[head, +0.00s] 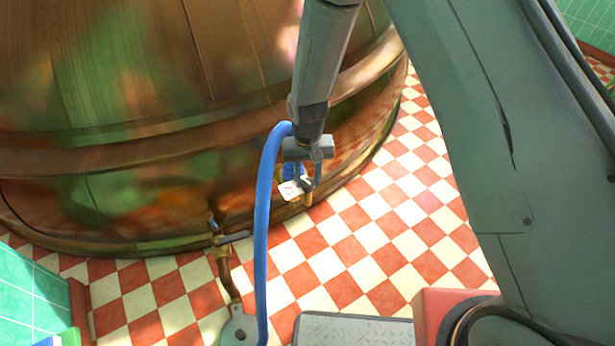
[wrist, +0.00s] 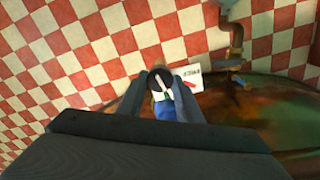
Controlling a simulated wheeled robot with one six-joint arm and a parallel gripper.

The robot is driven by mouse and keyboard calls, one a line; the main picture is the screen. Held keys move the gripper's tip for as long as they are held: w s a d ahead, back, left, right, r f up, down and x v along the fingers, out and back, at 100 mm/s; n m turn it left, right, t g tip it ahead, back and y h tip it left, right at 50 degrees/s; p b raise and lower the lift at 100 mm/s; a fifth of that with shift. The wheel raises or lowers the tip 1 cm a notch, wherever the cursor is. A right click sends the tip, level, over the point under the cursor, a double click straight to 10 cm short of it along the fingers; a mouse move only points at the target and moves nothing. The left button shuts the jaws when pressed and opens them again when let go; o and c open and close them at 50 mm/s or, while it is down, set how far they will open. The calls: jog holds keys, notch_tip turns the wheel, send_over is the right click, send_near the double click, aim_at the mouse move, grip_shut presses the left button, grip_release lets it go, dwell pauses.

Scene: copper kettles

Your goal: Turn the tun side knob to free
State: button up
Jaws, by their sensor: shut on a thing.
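The tun (head: 130,190) is a large copper-and-wood vessel filling the left of the head view. My gripper (head: 307,180) is low at its side, with its fingers shut on the side knob (head: 293,172). The knob shows blue in the head view and is partly hidden by the fingers. In the wrist view the knob (wrist: 161,84) is a dark round end with a pale pointer line, between my two fingers (wrist: 160,98). A white label (head: 292,190) with dark writing and a red mark sits beside it, also in the wrist view (wrist: 188,79). Its wording is too small to read.
A blue hose (head: 263,215) hangs just left of my gripper to the floor. A metal plate (head: 353,330) lies in front. Checkered floor (head: 385,225) is open right of the tun.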

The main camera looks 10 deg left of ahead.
aim_at(308, 182)
jog(key=n, duration=0.3)
jog(key=shift+n, duration=0.3)
jog(key=shift+n+p, duration=0.4)
jog(key=shift+n, duration=1.4)
jog(key=o, duration=1)
jog(key=shift+o, duration=0.2)
jog(key=shift+r, duration=0.1)
notch_tip(308, 182, up, 8)
jog(key=shift+f, duration=0.2)
